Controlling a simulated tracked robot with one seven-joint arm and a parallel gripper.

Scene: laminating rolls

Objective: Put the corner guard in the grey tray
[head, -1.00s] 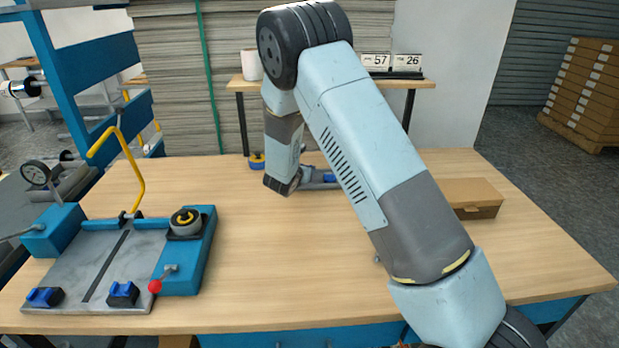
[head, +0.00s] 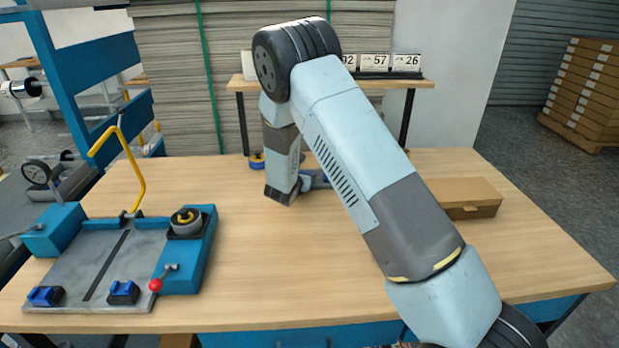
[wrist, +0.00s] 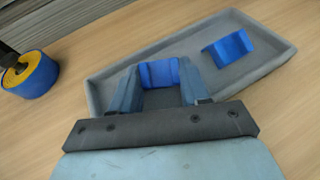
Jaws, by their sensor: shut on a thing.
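In the wrist view, my gripper (wrist: 162,85) is shut on a blue corner guard (wrist: 159,72), which shows between its two fingers. The held guard is over the left part of the grey tray (wrist: 285,56); I cannot tell whether it touches the tray floor. A second blue, angled corner guard (wrist: 229,48) lies inside the tray towards its right end. In the head view, my arm hides the fingers and most of the tray; a little blue (head: 318,180) shows beside the wrist.
A blue and yellow tape roll (wrist: 30,74) stands left of the tray. A cutting fixture (head: 75,270) with a yellow handle and blue blocks fills the table's left side. A brown box (head: 470,198) sits at right. The front middle of the table is clear.

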